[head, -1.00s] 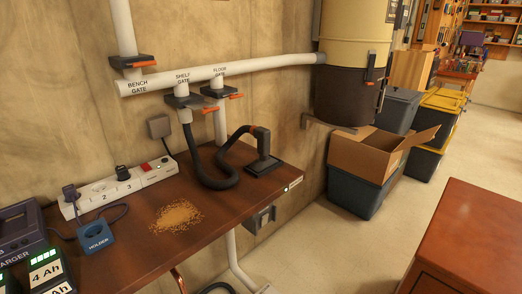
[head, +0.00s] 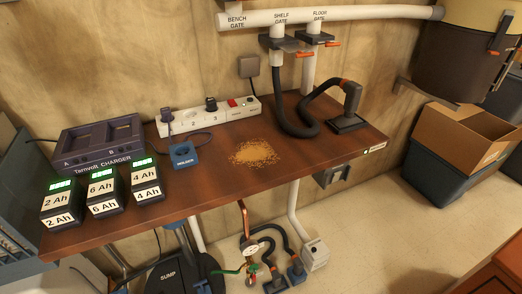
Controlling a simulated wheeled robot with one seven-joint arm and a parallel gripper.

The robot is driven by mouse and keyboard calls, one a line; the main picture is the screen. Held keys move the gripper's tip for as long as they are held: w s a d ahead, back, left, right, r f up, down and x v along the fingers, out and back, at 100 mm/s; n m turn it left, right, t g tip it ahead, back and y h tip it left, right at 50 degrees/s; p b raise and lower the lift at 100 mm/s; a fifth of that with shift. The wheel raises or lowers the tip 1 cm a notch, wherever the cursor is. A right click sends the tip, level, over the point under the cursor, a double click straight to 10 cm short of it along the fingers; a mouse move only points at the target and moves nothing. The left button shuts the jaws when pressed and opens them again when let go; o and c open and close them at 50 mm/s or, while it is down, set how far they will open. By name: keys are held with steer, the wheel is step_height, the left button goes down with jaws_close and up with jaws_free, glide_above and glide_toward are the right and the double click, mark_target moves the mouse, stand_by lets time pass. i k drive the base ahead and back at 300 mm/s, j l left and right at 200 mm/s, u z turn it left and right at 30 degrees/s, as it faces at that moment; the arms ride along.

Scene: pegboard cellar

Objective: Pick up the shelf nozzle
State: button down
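The shelf nozzle (head: 351,98) is a dark grey piece standing upright on a flat black base (head: 347,125) near the right end of the brown wooden shelf (head: 215,185). A black corrugated hose (head: 281,90) runs down from the pipe marked SHELF GATE, loops on the shelf and rises to the nozzle's top, where there is an orange band. My gripper is not in view.
Sawdust (head: 254,152) lies mid-shelf. A power strip (head: 209,117), blue holder (head: 184,156), charger (head: 99,144) and several batteries (head: 103,192) fill the left. The white pipe (head: 350,15) runs above. A cardboard box (head: 466,135) is right, and a sump (head: 180,278) is below.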

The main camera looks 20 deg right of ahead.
mark_target(353, 90)
steer(key=i+j+z, duration=0.1)
steer(key=j+z, duration=0.2)
steer(key=j, duration=0.3)
steer(key=j+z, duration=0.3)
steer(key=j, duration=0.35)
